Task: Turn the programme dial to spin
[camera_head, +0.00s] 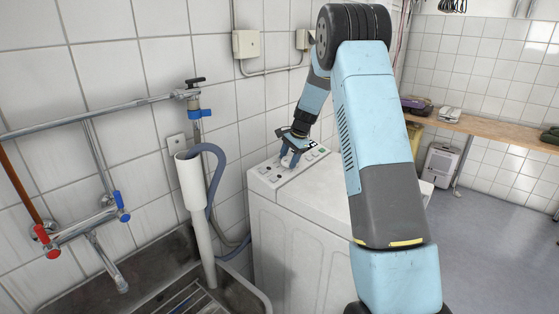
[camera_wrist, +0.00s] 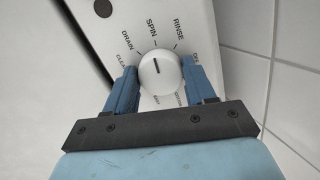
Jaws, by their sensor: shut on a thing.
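The programme dial (camera_wrist: 160,73) is a round white knob with a dark pointer line, on the white control panel of the washing machine (camera_head: 300,220). Around it are printed labels, among them DRAIN, SPIN (camera_wrist: 152,29) and RINSE. The pointer line points up in the wrist view, towards the SPIN label. My gripper (camera_wrist: 159,65) has its two blue fingers on the left and right sides of the dial, shut on it. In the head view my gripper (camera_head: 290,157) is at the panel on top of the machine and hides the dial.
A sink (camera_head: 235,292) with a white standpipe (camera_head: 194,187) and grey hose stands left of the machine. Taps and pipes run along the tiled wall close behind. A wooden shelf (camera_head: 485,128) and a small white appliance (camera_head: 439,165) are at the right. The floor there is clear.

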